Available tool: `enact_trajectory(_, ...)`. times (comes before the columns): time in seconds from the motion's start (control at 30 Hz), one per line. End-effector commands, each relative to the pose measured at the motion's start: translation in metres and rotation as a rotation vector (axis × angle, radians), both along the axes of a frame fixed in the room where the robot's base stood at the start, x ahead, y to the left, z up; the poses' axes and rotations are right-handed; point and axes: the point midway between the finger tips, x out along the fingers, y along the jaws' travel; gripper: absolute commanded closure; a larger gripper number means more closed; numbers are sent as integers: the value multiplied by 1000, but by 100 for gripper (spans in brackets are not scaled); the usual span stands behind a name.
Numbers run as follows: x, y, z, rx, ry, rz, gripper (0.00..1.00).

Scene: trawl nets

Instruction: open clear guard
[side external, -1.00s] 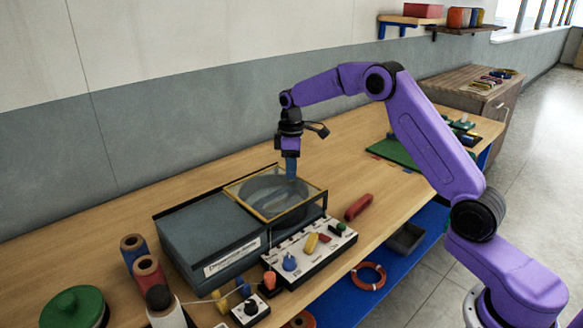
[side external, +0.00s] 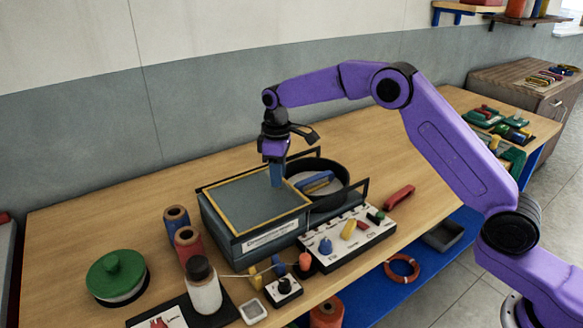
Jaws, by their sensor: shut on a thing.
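The clear guard (side external: 248,208) is a see-through panel with a yellow frame. It lies over the left, grey part of the machine box (side external: 262,240). The round dark bowl (side external: 338,190) at the right of the box is uncovered, with blue and tan pieces inside it. My gripper (side external: 277,178) points down at the guard's right part, near its back right corner. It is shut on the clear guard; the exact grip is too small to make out.
A white control panel (side external: 345,238) with coloured knobs stands in front of the box. A red handle-like piece (side external: 398,197) lies to the right. Spools (side external: 188,245), a white bottle (side external: 204,290) and a green-lidded tub (side external: 115,275) stand at the left. The bench behind the box is clear.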

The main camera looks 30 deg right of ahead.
Motion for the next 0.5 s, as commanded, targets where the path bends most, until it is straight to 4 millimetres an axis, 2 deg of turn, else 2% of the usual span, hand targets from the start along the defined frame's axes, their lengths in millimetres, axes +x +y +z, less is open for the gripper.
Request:
enact_trajectory(0.4, 0, 5, 1, 1, -1, -1, 100)
enact_trajectory(0.43, 0, 5, 1, 1, -1, -1, 62)
enact_trajectory(0.5, 0, 4, 1, 1, -1, -1, 45)
